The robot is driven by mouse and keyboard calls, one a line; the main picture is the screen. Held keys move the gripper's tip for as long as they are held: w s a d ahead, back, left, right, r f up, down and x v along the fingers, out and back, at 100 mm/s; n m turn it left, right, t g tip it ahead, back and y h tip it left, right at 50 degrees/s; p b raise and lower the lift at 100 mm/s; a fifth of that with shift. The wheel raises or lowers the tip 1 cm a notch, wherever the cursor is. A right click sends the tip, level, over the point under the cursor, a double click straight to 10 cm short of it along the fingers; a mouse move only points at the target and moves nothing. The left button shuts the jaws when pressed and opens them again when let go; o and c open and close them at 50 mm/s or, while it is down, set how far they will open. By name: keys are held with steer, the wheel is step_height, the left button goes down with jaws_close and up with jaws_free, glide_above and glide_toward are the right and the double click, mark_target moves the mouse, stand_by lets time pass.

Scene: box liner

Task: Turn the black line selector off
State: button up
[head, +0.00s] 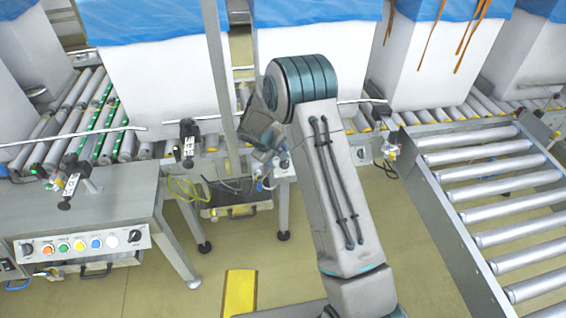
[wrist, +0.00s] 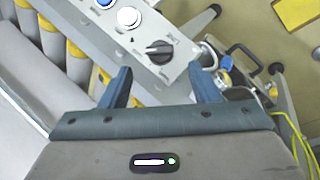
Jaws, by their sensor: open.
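The black line selector (wrist: 158,50) is a round knob with a raised grip at the end of a grey control panel (wrist: 100,35). In the wrist view its grip lies nearly level across the picture; I cannot read its labels. The selector also shows in the head view (head: 134,236), at the right end of the button row. My gripper (wrist: 161,82) is open and empty. In the wrist view the selector appears just beyond the gap between the fingertips, not touched. In the head view my gripper is right of the panel, partly hidden by my arm.
A white button (wrist: 128,17) and a blue button sit beside the selector. A yellow-collared fitting (wrist: 226,62) and a dark handle are close on its other side. Roller conveyors (head: 490,165) carry large white boxes (head: 165,85) with blue liners. A metal post (head: 218,70) stands near my arm.

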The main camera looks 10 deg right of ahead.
mark_target(284, 163)
steer(key=x, duration=0.6)
steer(key=shift+c, duration=0.3)
steer(key=c, duration=0.9)
